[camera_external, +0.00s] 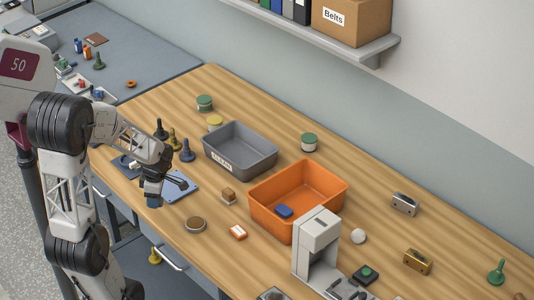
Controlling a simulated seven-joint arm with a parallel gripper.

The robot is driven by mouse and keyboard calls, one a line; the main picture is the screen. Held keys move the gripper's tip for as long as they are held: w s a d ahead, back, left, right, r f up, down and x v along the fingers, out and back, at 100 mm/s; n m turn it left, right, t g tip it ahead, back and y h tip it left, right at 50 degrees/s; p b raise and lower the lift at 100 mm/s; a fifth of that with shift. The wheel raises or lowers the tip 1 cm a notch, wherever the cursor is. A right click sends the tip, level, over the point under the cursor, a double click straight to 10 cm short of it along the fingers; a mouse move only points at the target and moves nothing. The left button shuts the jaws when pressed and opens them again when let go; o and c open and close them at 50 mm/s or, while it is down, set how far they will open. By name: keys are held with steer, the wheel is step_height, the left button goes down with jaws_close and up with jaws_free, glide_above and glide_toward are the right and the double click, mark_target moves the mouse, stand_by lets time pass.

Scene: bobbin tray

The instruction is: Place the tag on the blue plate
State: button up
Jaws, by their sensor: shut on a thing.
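The blue plate (181,196) is a flat light-blue square lying on the wooden bench at the left, partly covered by my gripper. I cannot tell whether the fingers or the thing touch the plate. I cannot pick out the tag for sure anywhere in this view.
Dark and olive pawn-like pieces (187,151) stand just behind the plate. A grey bin (240,167) and an orange bin (265,220), with a blue block (284,211) inside, stand to the right.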

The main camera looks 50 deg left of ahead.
steer(key=shift+w+f, duration=0.1)
stand_by(0.4)
glide_above(172, 185)
steer(key=shift+d+f, duration=0.25)
steer(key=shift+f, duration=0.5)
steer(key=shift+f, duration=0.1)
stand_by(0.5)
steer(key=shift+f, duration=1.65)
steer(key=shift+f, duration=0.2)
steer(key=o, duration=0.9)
steer(key=shift+r, duration=0.1)
step_height(172, 185, up, 12)
steer(key=w+d, duration=0.1)
